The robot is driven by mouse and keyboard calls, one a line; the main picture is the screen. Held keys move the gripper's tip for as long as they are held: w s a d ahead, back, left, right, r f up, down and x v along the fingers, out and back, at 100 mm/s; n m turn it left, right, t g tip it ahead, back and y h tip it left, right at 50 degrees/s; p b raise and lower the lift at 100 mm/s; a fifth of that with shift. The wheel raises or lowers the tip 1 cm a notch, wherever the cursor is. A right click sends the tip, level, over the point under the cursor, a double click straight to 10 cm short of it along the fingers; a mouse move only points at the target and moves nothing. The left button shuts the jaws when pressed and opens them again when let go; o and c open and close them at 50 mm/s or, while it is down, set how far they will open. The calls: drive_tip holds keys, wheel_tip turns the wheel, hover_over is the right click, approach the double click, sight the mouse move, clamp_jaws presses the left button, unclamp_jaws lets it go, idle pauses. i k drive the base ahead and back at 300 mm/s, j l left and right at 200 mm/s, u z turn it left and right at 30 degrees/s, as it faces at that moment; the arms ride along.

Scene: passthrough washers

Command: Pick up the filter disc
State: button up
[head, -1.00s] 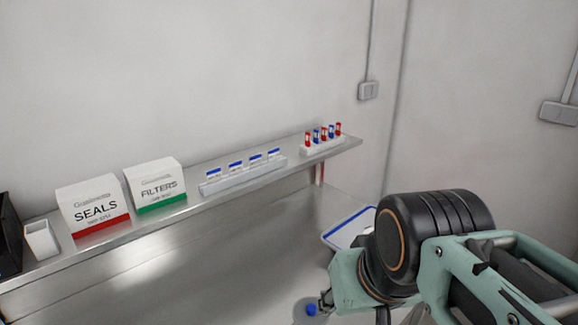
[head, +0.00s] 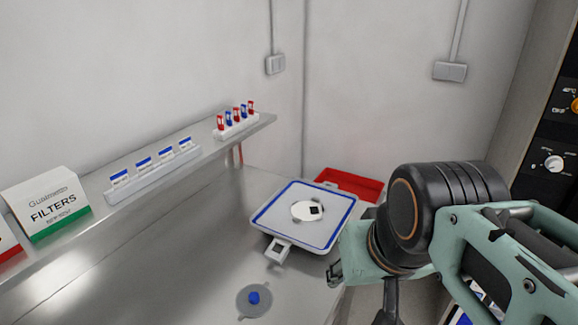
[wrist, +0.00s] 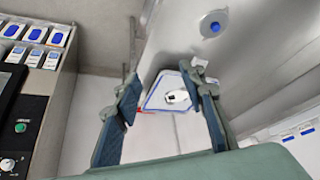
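A white round disc (head: 308,211) with a black square mark, apparently the filter disc, lies flat on a white tray with a blue rim (head: 262,222). The tray is on the steel counter near the corner. In the wrist view the disc (wrist: 177,96) and tray (wrist: 152,104) show beyond and between the fingers. My gripper (wrist: 161,80) is open and empty, apart from the disc. In the head view my arm stands right of the tray, and the fingers are mostly hidden.
A grey disc with a blue knob (head: 254,298) lies on the counter in front of the tray. A red tray (head: 350,184) is behind it. A shelf along the wall holds a FILTERS box (head: 45,204), a card rack (head: 153,175) and a vial rack (head: 236,127). The counter's left part is clear.

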sight(305, 211)
drive_tip(key=i+l+u, duration=0.25)
drive_tip(key=i+l, duration=0.2)
drive_tip(key=l, duration=0.25)
drive_tip(key=i+l+u, duration=0.15)
drive_tip(key=l, duration=0.2)
drive_tip(key=i+l+u, duration=0.1)
drive_tip(key=l, duration=0.3)
drive_tip(key=i+l+u, duration=0.15)
drive_tip(key=u, duration=0.15)
drive_tip(key=i+l+u, duration=0.25)
drive_tip(key=k+l+z, duration=0.1)
drive_tip(key=l+z, duration=0.25)
drive_tip(key=j, duration=0.1)
